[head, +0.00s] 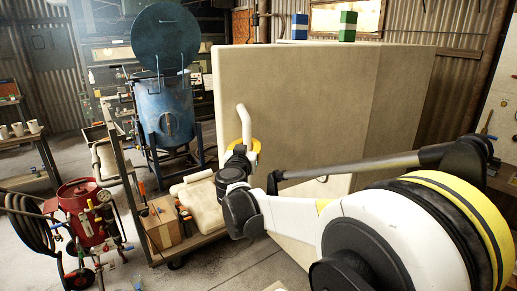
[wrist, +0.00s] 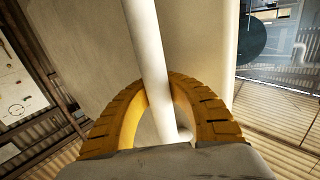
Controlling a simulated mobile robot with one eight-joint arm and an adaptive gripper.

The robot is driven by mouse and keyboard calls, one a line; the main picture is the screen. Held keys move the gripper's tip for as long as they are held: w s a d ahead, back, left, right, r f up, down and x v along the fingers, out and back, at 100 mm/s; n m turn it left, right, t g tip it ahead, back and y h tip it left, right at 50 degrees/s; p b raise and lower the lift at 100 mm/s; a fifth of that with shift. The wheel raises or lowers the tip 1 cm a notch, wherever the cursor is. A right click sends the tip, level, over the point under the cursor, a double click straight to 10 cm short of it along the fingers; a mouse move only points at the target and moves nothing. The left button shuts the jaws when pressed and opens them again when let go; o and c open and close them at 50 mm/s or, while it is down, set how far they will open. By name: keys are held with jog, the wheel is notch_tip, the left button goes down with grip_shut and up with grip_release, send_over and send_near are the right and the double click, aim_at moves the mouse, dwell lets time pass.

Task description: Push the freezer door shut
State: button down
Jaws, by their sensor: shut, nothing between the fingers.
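The freezer (head: 300,95) is a tall beige box in the middle of the head view. A white bar handle (head: 243,122) stands out from its face near the left edge; it also shows in the wrist view (wrist: 150,50). I cannot tell how far the door stands open. My gripper (head: 250,146), with yellow fingers, is shut at the handle's lower part. In the wrist view the fingers (wrist: 158,85) form an arch. The handle crosses the place where the tips meet, hiding it, and its lower end shows inside the arch. I cannot tell whether they touch.
A blue blast pot (head: 165,115) with a raised round lid stands behind left. A low cart (head: 190,245) with a wooden box (head: 162,225) is left of the freezer. A red tank (head: 80,205) stands further left. A green box (head: 347,27) shows at the freezer's top.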

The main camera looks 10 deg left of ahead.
aim_at(233, 137)
jog(key=shift+m+h, duration=0.5)
jog(key=shift+h, duration=0.4)
jog(key=w+a, duration=0.1)
jog(key=a, duration=0.1)
jog(key=w+a, duration=0.3)
jog(key=a, duration=0.1)
jog(key=shift+w+p, duration=0.25)
jog(key=shift+p, duration=0.05)
jog(key=c, duration=2.2)
grip_release()
jog(key=o, duration=0.6)
jog(key=shift+s+a, duration=0.15)
jog(key=shift+a, duration=0.05)
jog(key=o, duration=0.4)
jog(key=shift+s+a, duration=0.15)
jog(key=shift+a, duration=0.15)
jog(key=shift+d, duration=0.1)
jog(key=shift+d, duration=0.15)
jog(key=shift+s, duration=0.15)
jog(key=s, duration=1.1)
jog(key=shift+s, duration=0.3)
